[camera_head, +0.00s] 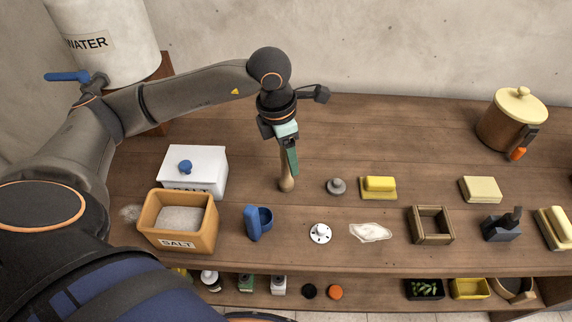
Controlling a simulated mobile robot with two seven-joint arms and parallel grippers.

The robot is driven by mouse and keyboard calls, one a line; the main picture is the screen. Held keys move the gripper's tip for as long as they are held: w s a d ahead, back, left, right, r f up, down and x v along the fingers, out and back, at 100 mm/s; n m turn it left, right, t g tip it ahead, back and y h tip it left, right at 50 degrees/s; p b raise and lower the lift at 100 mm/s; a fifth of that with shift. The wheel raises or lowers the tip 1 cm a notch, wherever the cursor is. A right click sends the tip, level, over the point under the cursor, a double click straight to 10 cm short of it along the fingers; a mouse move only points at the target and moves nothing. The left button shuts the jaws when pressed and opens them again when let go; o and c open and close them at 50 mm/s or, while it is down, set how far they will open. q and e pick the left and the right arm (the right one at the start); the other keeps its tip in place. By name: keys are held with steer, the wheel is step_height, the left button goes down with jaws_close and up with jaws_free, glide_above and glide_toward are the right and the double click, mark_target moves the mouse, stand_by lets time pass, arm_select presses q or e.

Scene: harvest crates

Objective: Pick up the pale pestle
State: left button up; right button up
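The pale pestle (285,173) is a light tan wooden stick with a rounded bulb at its lower end. It is about upright near the middle of the table, and I cannot tell whether its bulb touches the wood. My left gripper (287,155) points down at the pestle's upper part. One dark green finger lies along the pestle's right side, and the pestle's top is hidden by the gripper. The other finger is not clearly seen, so I cannot tell whether the gripper grips it. My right gripper is not in view.
A grey knob-like weight (336,187) and a yellow butter-like block (379,186) stand right of the pestle. A blue scoop (258,222), salt box (177,243) and white lidded box (195,158) stand left. A lidded pot (508,128) is at far right. The table behind the pestle is clear.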

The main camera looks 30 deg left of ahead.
arm_select(q)
jaws_close()
stand_by(0.3)
steer(key=shift+r, duration=0.1)
